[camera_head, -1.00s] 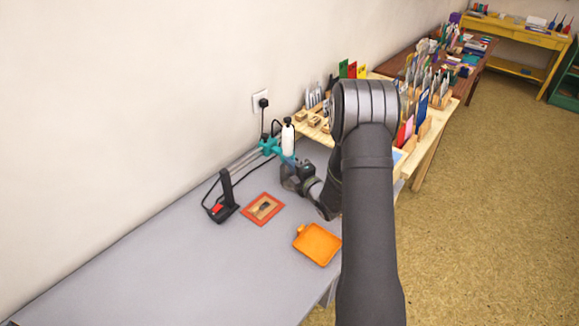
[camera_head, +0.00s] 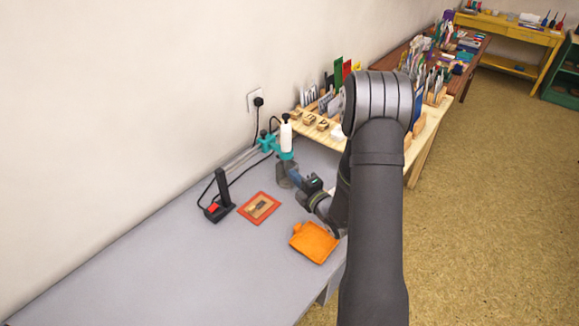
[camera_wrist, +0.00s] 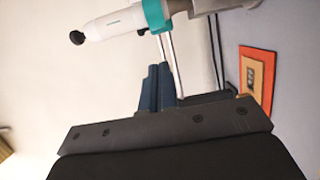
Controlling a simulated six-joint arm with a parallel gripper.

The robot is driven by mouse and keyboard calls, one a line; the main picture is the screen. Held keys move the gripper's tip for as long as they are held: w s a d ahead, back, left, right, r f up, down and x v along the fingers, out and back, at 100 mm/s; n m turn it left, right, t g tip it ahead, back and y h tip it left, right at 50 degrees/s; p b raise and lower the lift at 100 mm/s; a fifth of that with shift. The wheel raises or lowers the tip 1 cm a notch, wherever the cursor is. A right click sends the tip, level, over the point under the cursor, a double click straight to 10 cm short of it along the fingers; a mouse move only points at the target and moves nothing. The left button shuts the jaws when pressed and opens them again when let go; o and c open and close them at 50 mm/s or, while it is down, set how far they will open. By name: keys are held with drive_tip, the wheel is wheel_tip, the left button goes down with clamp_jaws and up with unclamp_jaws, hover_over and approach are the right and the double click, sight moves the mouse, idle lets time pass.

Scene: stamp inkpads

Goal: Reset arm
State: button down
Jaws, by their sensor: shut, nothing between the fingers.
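My gripper (camera_head: 291,173) hangs over the grey table near its right side, beside the upright white-and-teal tool. In the wrist view its blue fingers (camera_wrist: 157,86) are together and hold nothing. A red-orange framed pad (camera_head: 247,213) with a tan and dark item on it lies flat to the left of my gripper. It also shows at the right of the wrist view (camera_wrist: 268,62). An orange tray (camera_head: 312,243) lies nearer the front, below my wrist. My forearm hides part of the table.
A black stand with a red part (camera_head: 218,203) and a cable stands left of the pad. The white tool (camera_head: 286,137) with a teal clamp stands near the wall. A wooden table (camera_head: 413,148) with stamps and racks adjoins at the back. The grey table's front left is clear.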

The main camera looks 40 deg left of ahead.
drive_tip(key=v, duration=0.5)
drive_tip(key=shift+s+d, duration=0.1)
approach(284, 154)
drive_tip(key=s+a, duration=0.2)
drive_tip(key=a, duration=0.2)
drive_tip(key=w+a, duration=0.1)
drive_tip(key=w, duration=0.1)
drive_tip(key=w+a, duration=0.1)
drive_tip(key=w, duration=0.1)
drive_tip(key=shift+a, duration=0.1)
drive_tip(key=shift+s, duration=0.85)
